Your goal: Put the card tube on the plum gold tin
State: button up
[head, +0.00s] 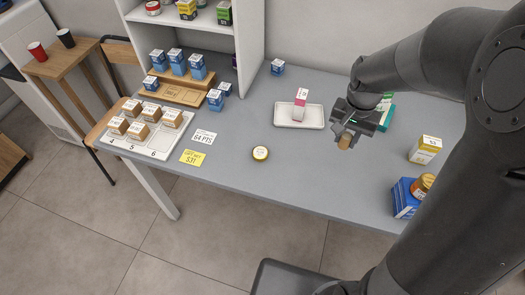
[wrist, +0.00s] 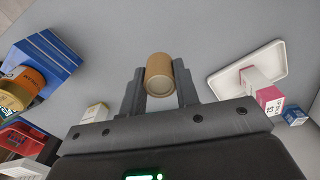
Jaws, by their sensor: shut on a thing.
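My gripper (head: 347,130) is shut on the card tube (head: 344,142), a short brown cylinder. It is held above the counter, to the right of the white tray. In the wrist view the card tube (wrist: 159,76) sits between the two fingers of my gripper (wrist: 160,88), with its round end showing. A low round tin (head: 260,153) with a gold rim and pale top stands alone on the counter, left of my gripper and apart from it. It looks like the plum gold tin, but its lettering is too small to read. The wrist view does not show it.
A white tray (head: 286,122) holds a pink-and-white box (head: 300,101). An amber jar (head: 424,183) stands on a blue box (head: 404,198) at right, near a yellow-and-white box (head: 425,149). A yellow card (head: 193,157) lies at left. The counter's front middle is clear.

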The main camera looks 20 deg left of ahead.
jog(key=s+a, duration=0.1)
jog(key=a, duration=1.1)
send_over(260, 152)
jog(key=f, duration=0.3)
jog(key=d+f, duration=0.1)
jog(key=f, duration=0.1)
jog(key=shift+f, duration=0.25)
jog(key=shift+a+f, duration=0.3)
jog(key=shift+a, duration=0.2)
jog(key=shift+f, duration=1.9)
jog(key=shift+f, duration=0.15)
jog(key=o, duration=0.9)
notch_tip(260, 152, up, 12)
jog(key=shift+r, duration=0.15)
